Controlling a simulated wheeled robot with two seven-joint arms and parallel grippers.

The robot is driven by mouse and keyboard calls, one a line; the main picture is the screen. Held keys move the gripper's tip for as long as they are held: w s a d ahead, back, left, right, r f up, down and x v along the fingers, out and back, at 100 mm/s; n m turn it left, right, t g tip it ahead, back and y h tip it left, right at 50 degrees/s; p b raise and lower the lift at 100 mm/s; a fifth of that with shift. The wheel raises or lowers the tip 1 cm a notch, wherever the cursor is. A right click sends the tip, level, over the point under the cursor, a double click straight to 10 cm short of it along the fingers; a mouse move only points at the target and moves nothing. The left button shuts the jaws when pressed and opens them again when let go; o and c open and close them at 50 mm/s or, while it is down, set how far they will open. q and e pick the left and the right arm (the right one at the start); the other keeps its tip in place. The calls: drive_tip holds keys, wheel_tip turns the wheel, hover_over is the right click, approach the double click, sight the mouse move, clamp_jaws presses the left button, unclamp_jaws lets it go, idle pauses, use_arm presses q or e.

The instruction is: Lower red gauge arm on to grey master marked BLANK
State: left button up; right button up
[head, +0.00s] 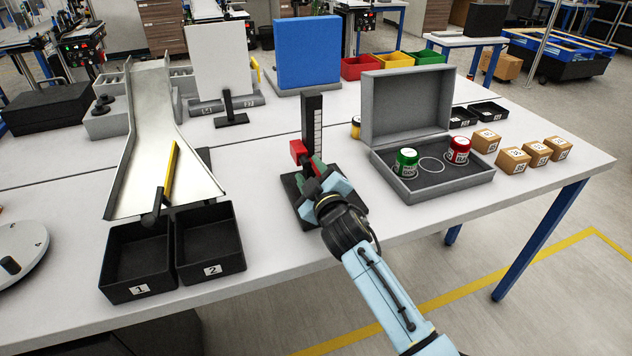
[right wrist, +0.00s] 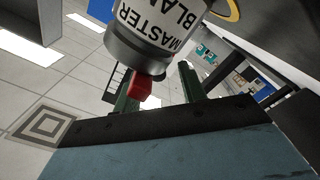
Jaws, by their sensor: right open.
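The gauge stand is a black upright (head: 312,122) with a white scale on a dark base (head: 291,186). Its red arm (head: 299,150) shows at the post's left side, above my right gripper (head: 314,170). In the right wrist view, a grey master (right wrist: 165,28) with a white label reading MASTER BLANK appears upside down. The red arm's block (right wrist: 143,88) shows near its grey end. My right gripper (right wrist: 157,92) is open, its green fingers apart, with the red block near the left finger. In the head view the master is hidden. Contact between arm and master is unclear. My left gripper is out of view.
An open grey case (head: 440,188) with a green and a red gauge piece stands to the right. Several small cardboard boxes (head: 513,160) lie beyond it. Two black bins (head: 137,285) and a chute (head: 150,120) are at left. The table front between is clear.

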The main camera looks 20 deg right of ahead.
drive_tip(key=s, duration=0.9)
drive_tip(key=s+p, duration=0.1)
drive_tip(key=s, duration=0.3)
drive_tip(key=shift+s+d, duration=0.15)
drive_tip(key=shift+d, duration=0.1)
